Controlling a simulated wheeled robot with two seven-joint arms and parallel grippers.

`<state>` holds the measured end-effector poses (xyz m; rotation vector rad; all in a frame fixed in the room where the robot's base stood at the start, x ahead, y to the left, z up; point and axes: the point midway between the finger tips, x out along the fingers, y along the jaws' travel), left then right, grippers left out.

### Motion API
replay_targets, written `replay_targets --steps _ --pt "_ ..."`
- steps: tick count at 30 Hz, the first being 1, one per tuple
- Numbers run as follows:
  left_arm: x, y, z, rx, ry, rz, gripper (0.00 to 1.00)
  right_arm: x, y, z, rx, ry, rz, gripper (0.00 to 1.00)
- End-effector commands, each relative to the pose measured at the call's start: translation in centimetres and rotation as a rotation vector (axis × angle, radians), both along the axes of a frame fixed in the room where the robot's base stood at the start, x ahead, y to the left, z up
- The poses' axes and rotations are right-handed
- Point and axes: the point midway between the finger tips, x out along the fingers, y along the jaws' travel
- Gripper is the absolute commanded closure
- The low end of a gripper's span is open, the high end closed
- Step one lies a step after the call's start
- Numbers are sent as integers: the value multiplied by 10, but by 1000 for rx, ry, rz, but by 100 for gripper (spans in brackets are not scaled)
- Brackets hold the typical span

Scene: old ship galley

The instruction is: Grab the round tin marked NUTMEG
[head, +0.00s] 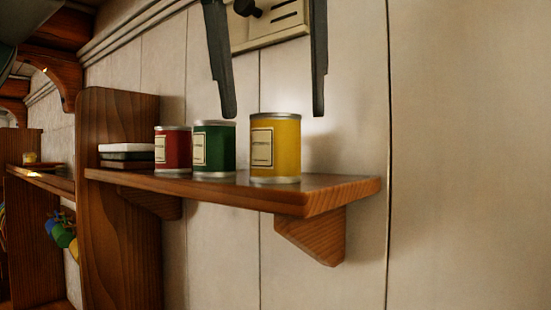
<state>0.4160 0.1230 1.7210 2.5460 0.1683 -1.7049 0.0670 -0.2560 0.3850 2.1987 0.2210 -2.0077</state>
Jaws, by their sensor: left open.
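Three round tins with pale labels stand upright in a row on a wooden shelf (335,187): a red tin (178,150), a green tin (220,148) and a yellow tin (284,150). The label lettering is too small to read, so I cannot tell which one is marked NUTMEG. My left gripper (273,110) hangs from the top of the view with its fingers pointing down, wide apart and empty. In the picture its fingertips lie at about the height of the yellow tin's rim, one on each side of it. I cannot tell the depth between them. My right gripper is not in view.
A tall wooden upright (117,200) closes the shelf's left end. Stacked flat boxes (127,152) lie between it and the red tin. The pale panelled wall (355,90) is behind. The shelf's right end is bare. Colourful mugs (63,235) hang further left.

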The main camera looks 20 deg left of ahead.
Motion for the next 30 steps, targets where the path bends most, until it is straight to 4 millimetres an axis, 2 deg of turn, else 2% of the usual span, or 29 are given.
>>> replay_targets --steps 3,17,30 --pt "3 0 -8 0 -1 0 33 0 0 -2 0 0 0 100" --pt "4 0 -11 0 0 0 33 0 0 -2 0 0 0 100" --pt "17 2 -50 0 -1 1 33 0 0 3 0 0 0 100"
